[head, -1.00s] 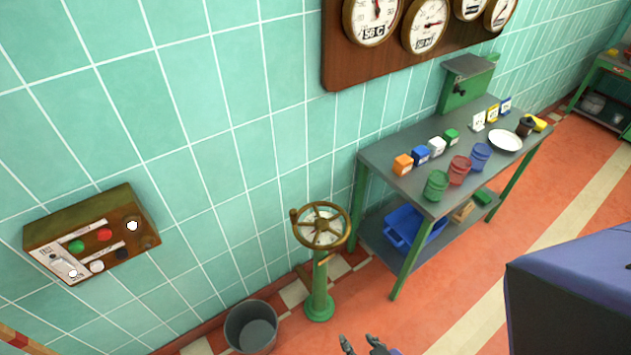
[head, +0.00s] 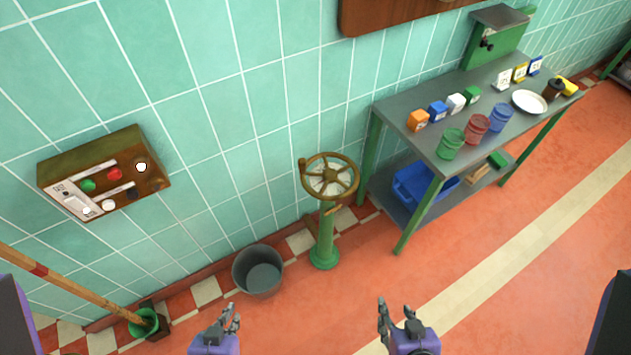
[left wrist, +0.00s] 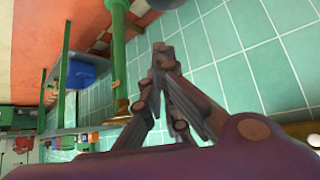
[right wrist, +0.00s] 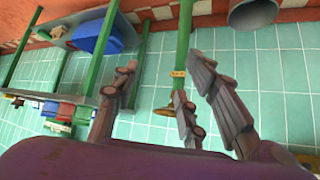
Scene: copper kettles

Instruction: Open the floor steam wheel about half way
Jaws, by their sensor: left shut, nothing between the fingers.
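The floor steam wheel (head: 330,176) is a brass handwheel with spokes, a pale dial face inside and a small knob at its left rim. It tops a green post (head: 324,235) standing on the floor by the tiled wall. The post also shows in the left wrist view (left wrist: 118,50) and the right wrist view (right wrist: 184,40). My left gripper (head: 232,312) is shut and empty, low and left of the wheel. My right gripper (head: 394,306) is open and empty, low and right of it. Neither touches the wheel.
A grey bucket (head: 258,271) stands just left of the post. A grey workbench (head: 390,105) with tins and boxes is to the right, a blue crate (head: 412,187) on its lower shelf. A control box (head: 105,175) hangs on the wall. A wooden pole (head: 75,284) leans at lower left.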

